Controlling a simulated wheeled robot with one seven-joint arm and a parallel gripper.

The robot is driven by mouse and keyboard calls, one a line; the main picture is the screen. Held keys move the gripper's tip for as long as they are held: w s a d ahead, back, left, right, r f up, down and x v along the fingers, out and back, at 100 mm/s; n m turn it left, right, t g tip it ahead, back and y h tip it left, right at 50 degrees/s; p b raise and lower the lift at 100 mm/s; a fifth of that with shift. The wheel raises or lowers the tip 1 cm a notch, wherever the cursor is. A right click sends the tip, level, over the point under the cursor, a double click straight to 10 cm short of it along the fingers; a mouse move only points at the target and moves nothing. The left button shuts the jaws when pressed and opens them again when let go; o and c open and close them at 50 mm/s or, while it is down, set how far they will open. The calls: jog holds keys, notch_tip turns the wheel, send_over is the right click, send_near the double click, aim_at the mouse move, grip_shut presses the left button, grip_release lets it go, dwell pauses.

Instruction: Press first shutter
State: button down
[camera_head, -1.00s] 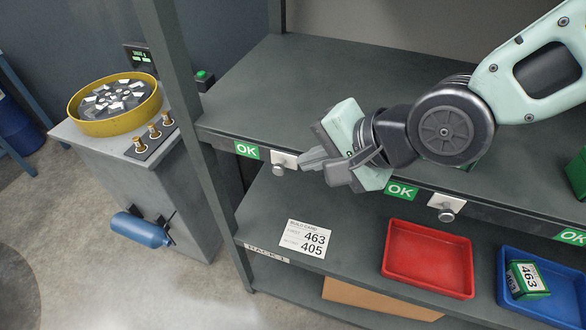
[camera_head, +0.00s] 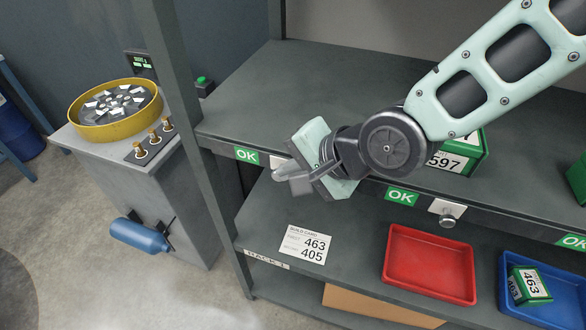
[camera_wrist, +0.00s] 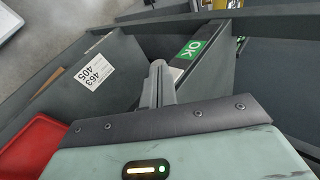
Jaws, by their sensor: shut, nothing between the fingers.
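My gripper (camera_head: 282,181) is shut and empty, held at the front edge of the upper rack shelf at the left. Its fingertips are in front of the first white shutter plate (camera_head: 277,160), just right of the leftmost green OK label (camera_head: 247,153). The plate's knob is hidden behind the fingers, so I cannot tell whether they touch it. In the wrist view the shut fingers (camera_wrist: 158,82) point towards the shelf edge, beside a green OK label (camera_wrist: 192,49). A second white plate with a silver knob (camera_head: 446,212) is further right on the same edge.
A red tray (camera_head: 390,270), a blue tray (camera_head: 503,285) with a green box and a build card (camera_head: 303,244) are on the lower shelf. A green 597 box (camera_head: 465,158) is on the upper shelf behind my arm. A rack post (camera_head: 195,130) stands left of the gripper.

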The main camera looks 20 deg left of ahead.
jog(key=a+b, duration=0.1)
jog(key=a, duration=0.3)
jog(key=a+b, duration=0.1)
jog(key=a, duration=0.2)
jog(key=shift+w+f+b, duration=0.2)
jog(key=shift+w+b, duration=0.05)
jog(key=shift+b, duration=0.1)
jog(key=shift+a+r, duration=0.1)
jog(key=shift+a, duration=0.2)
jog(key=shift+a+r, duration=0.1)
jog(key=shift+r, duration=0.1)
jog(key=shift+r, duration=0.15)
